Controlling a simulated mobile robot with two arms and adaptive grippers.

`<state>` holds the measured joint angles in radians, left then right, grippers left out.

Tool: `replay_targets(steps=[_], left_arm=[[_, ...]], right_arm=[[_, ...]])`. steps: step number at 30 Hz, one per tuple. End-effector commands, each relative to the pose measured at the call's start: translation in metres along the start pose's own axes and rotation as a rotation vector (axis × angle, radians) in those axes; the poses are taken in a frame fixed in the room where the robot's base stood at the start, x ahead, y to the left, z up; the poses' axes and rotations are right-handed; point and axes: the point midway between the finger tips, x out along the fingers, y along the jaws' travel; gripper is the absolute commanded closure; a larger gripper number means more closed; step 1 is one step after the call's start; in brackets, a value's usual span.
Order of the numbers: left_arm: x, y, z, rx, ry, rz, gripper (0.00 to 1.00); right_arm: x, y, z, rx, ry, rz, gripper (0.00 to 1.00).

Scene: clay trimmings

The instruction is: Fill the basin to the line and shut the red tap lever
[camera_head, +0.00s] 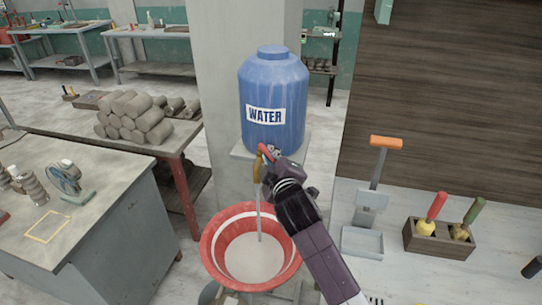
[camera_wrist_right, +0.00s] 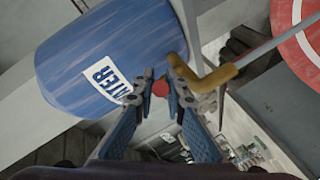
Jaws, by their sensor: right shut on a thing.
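The red basin (camera_head: 212,262) stands under the tap, with a pale band (camera_head: 222,231) around its inside wall. Greyish water (camera_head: 252,262) covers its bottom, its surface below the band. A thin water stream (camera_head: 259,215) falls into it from the brass tap (camera_head: 257,170); the tap also shows in the wrist view (camera_wrist_right: 212,77). The tap is on the blue water barrel (camera_head: 273,90). My right gripper (camera_wrist_right: 161,88) is shut on the red tap lever (camera_wrist_right: 160,89), whose end shows between the fingers. In the head view the gripper partly hides the tap. My left gripper is out of view.
A grey cabinet (camera_head: 95,225) and a table with clay rolls (camera_head: 138,118) stand at left. At right are an orange-handled tool (camera_head: 386,143), a grey tray (camera_head: 362,243) and a wooden tool box (camera_head: 425,242). A pillar (camera_head: 222,75) stands behind the barrel.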

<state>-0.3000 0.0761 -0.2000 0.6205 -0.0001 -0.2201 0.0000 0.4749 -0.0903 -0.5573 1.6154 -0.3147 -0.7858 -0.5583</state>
Motion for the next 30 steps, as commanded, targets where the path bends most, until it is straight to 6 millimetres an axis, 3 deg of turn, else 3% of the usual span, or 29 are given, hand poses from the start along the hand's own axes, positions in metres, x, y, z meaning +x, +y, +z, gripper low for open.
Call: replay_targets(steps=[6,17,23,30], left_arm=[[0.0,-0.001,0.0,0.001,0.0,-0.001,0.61],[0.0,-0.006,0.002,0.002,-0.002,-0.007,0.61],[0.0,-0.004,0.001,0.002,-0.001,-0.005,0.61],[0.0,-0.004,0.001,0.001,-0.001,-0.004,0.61]], right_arm=[[0.0,-0.001,0.001,0.0,-0.001,-0.002,0.71],[-0.004,0.0,0.0,0.0,0.0,-0.001,0.71],[-0.026,-0.001,0.001,0.0,0.001,0.0,0.71],[-0.069,-0.001,0.001,0.0,0.001,-0.002,0.71]])
